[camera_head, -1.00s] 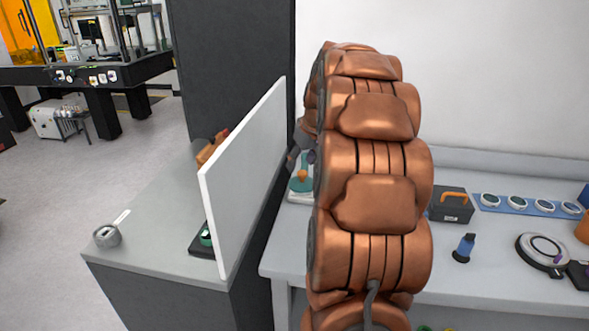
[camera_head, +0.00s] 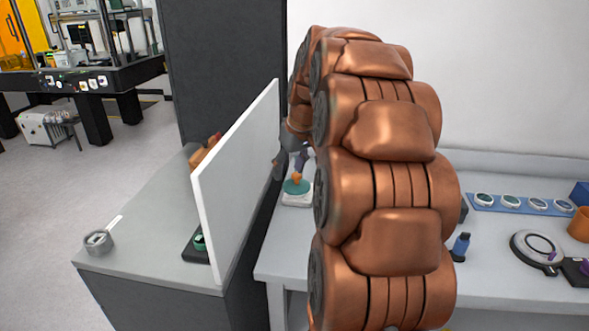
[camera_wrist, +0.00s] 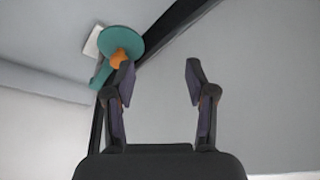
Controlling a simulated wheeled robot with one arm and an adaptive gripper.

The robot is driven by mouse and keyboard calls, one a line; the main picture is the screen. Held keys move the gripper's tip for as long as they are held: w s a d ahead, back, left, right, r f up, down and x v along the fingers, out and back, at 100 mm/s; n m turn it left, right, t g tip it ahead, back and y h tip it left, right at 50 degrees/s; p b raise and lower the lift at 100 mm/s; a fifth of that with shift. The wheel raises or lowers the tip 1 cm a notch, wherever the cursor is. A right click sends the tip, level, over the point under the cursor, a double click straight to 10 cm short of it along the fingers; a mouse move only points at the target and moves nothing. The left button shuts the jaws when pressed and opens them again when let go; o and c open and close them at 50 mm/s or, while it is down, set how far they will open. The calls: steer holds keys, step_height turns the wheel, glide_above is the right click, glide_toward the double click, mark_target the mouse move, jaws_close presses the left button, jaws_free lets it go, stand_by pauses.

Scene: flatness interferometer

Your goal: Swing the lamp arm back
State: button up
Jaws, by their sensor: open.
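A teal disc with an orange knob (camera_head: 297,186) sits on a white base at the left end of the back bench, partly behind my arm. It also shows in the wrist view (camera_wrist: 122,41) at upper left, with a short teal piece beside it; I cannot tell for sure whether this is the lamp arm. My gripper (camera_wrist: 160,70) is open and empty, and its left fingertip overlaps the orange knob in the picture. Contact cannot be told. In the head view the gripper (camera_head: 283,160) is small, just above and left of the teal disc, near the white panel's edge.
A white upright panel (camera_head: 238,180) stands on the left grey counter (camera_head: 150,220), close to my gripper. My copper arm hides the bench's middle.

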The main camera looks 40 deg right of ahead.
steer(key=shift+s+a+f, duration=0.15)
steer(key=shift+s+a, duration=0.1)
steer(key=shift+a, duration=0.25)
steer(key=shift+c, duration=0.4)
